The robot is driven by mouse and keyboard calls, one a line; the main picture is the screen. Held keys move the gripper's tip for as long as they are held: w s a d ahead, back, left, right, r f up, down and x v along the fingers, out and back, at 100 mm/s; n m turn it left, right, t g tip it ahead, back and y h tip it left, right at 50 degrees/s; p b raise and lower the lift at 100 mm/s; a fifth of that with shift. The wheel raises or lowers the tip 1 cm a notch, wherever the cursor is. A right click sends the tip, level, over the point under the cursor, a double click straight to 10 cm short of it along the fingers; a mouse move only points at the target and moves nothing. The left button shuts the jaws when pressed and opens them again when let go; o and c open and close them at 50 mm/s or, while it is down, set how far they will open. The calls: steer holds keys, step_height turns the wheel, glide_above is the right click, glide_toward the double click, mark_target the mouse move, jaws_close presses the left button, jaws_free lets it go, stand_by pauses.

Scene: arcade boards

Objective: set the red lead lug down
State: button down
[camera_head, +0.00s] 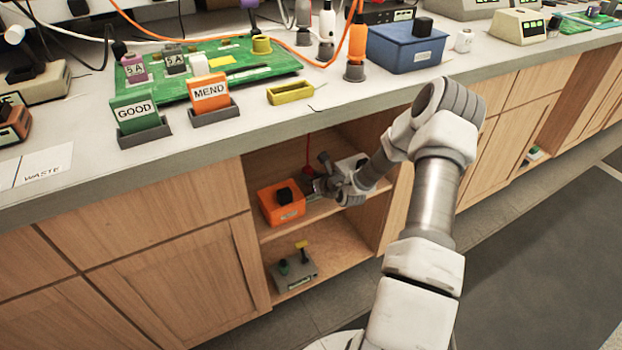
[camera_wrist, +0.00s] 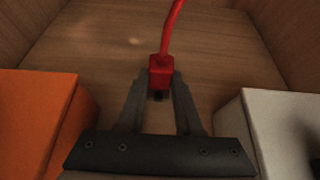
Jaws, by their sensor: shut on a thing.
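The red lead lug (camera_wrist: 161,72) is a small red block with a red lead (camera_wrist: 172,25) running up from it. In the wrist view it sits between the fingertips of my gripper (camera_wrist: 159,92), which is shut on it. A dark tip shows under the lug. In the head view my gripper (camera_head: 322,184) is inside an open shelf compartment under the bench, and the red lead (camera_head: 308,150) rises beside it. The lug itself is hidden or too small to tell in the head view. Whether it touches the shelf I cannot tell.
An orange box (camera_head: 281,203) stands left of my gripper on the upper shelf (camera_head: 318,212), and a white box (camera_wrist: 285,135) stands on the right. A grey device (camera_head: 293,273) is on the lower shelf. The compartment walls and the bench top (camera_head: 330,95) enclose the space.

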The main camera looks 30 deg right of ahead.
steer(key=shift+f, duration=0.15)
steer(key=c, duration=0.6)
jaws_free()
